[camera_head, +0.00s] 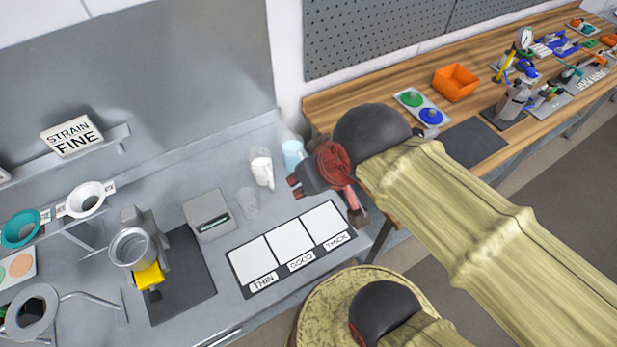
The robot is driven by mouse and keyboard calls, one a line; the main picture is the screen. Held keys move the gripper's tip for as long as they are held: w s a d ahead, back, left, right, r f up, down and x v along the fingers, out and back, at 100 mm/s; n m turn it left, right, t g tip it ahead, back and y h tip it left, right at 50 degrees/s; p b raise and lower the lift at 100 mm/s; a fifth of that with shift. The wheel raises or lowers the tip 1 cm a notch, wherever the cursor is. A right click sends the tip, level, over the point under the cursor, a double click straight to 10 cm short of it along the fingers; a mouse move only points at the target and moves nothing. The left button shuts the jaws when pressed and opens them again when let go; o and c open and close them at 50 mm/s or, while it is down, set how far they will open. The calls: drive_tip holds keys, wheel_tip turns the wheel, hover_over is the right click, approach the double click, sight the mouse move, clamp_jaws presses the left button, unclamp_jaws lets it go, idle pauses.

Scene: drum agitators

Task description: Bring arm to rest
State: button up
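My gripper (327,190) is at the end of my sleeved arm, in the middle of the head view. It hangs over the right end of the grey bench, by the white card marked THIN, GOOD and THICK (291,247). Its dark and red parts overlap, so I cannot tell how far the fingers are apart. I see nothing held in it. A light blue cup (293,154) stands just left of and behind it, and its contact with the gripper is unclear.
A white cup (261,168), a clear cup (248,203) and a grey box (210,214) stand on the grey bench (180,185). A metal cup on a stand (132,249) is further left. The wooden bench (350,103) at right carries an orange bin (455,82) and several tools.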

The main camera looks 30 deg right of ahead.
wheel_tip(320, 180, down, 9)
drive_tip(key=b, duration=0.9)
drive_tip(key=shift+f, duration=0.2)
